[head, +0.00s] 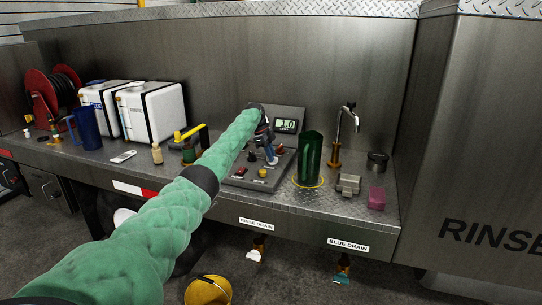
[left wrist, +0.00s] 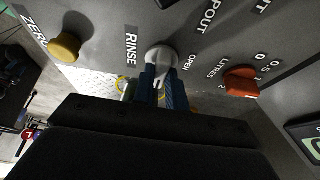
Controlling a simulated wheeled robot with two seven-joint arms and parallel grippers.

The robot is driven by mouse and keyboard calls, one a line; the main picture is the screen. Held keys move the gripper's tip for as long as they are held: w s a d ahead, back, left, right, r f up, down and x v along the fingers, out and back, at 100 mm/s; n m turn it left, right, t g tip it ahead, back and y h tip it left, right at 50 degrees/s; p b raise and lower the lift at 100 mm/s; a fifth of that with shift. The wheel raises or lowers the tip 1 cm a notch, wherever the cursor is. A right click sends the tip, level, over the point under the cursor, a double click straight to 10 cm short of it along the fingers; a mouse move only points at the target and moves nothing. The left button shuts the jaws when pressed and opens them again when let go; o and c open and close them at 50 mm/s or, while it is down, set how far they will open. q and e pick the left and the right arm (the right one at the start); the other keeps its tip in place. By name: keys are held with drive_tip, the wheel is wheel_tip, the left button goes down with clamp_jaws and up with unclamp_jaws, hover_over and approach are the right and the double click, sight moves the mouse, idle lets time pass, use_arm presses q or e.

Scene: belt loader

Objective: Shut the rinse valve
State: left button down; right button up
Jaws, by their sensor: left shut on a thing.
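The rinse valve (left wrist: 162,56) is a light grey knob on the grey control panel (left wrist: 205,80), between the words RINSE and OPEN in the left wrist view. My left gripper (left wrist: 165,92) has its blue fingers shut on the valve's handle. I cannot tell the valve's exact setting, as the fingers cover part of the handle. In the head view my left gripper (head: 270,150) reaches down to the panel (head: 241,178) on the steel counter. My right gripper is not in view.
A display reading 1.0 (head: 287,124) stands behind the panel. A green jug (head: 310,160) stands right of it, near a tap (head: 337,140). Yellow (left wrist: 66,46) and red (left wrist: 241,82) knobs flank the valve. White canisters (head: 152,112) and a blue jug (head: 87,128) stand left.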

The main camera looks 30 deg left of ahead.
use_arm(q)
drive_tip(key=c, duration=1.4)
unclamp_jaws()
drive_tip(key=shift+a, duration=0.1)
drive_tip(key=shift+c, duration=0.2)
drive_tip(key=shift+a+r, duration=0.15)
drive_tip(key=shift+r, duration=0.25)
drive_tip(key=shift+b+v, duration=0.6)
drive_tip(key=shift+v, duration=0.55)
drive_tip(key=shift+b+v, duration=0.45)
drive_tip(key=shift+v, duration=1.9)
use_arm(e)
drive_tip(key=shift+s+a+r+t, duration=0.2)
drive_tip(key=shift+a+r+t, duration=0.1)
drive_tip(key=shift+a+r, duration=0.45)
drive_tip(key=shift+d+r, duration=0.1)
